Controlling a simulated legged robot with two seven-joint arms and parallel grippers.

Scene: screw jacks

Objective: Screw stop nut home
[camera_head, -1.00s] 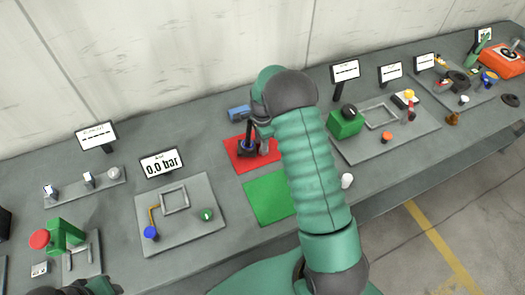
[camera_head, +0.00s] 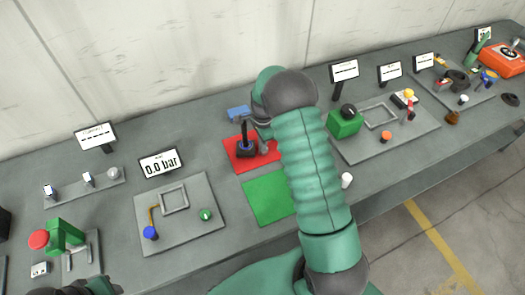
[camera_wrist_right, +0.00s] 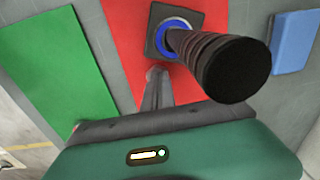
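A screw jack stands on the red mat (camera_head: 238,160), with a dark square base (camera_wrist_right: 195,20) and an upright black threaded rod (camera_head: 245,132). A blue ring (camera_head: 246,147), which looks like the stop nut, sits low around the rod; it also shows in the right wrist view (camera_wrist_right: 160,42). My right gripper (camera_wrist_right: 157,75) is beside the jack, its slim grey fingers together, with tips close to the base and blue ring. I cannot tell whether they touch. Nothing shows between them. My left gripper (camera_head: 88,287) is cut off at the bottom left edge.
A green mat (camera_head: 268,197) lies in front of the red one, and a blue block (camera_head: 238,113) lies behind. A grey board (camera_head: 180,225) with a valve and the "0.0 bar" sign is at left. A board with a green box (camera_head: 345,122) is at right.

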